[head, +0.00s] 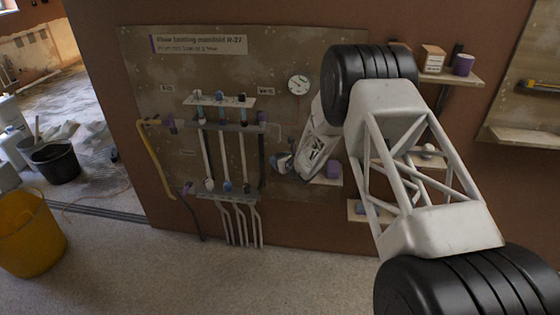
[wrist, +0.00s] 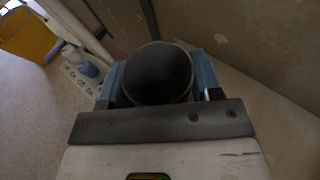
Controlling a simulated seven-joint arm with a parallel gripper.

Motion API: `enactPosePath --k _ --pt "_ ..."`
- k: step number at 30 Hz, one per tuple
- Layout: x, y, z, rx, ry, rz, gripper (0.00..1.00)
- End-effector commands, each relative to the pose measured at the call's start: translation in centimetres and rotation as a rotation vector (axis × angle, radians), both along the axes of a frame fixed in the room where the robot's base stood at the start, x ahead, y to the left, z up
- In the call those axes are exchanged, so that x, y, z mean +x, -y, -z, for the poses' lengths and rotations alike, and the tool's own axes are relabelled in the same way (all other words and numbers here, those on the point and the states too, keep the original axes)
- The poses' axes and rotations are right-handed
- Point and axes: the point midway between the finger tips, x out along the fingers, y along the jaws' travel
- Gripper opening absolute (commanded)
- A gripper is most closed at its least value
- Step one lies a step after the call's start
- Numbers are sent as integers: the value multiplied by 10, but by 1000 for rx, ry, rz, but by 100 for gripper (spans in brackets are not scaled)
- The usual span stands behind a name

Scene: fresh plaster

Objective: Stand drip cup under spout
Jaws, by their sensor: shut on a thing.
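A dark round cup (wrist: 162,68) sits between the two blue fingers of my gripper (wrist: 160,80) in the wrist view. The fingers are shut on its sides, and its dark mouth faces the camera. In the head view my gripper (head: 284,163) is at the right edge of the manifold board, right of the pipes and below the round gauge. The cup is too small there to make out clearly. The manifold (head: 226,125) carries several upright pipes with blue, white and dark fittings. I cannot tell which fitting is the spout.
More shelves (head: 450,77) are on the wall to the right.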

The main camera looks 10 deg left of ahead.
Motion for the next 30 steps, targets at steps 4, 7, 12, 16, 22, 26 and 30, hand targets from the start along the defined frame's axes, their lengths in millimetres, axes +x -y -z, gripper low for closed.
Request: enactPosePath --k 4,7,12,16,22,26,30 --pt "0 0 5 0 0 0 36" --pt "0 0 5 0 0 0 36" --pt "0 0 5 0 0 0 36" --pt "0 0 8 0 0 0 60" --pt "0 0 7 0 0 0 84" --pt "0 0 7 0 0 0 84" --pt "0 0 7 1 1 0 84"
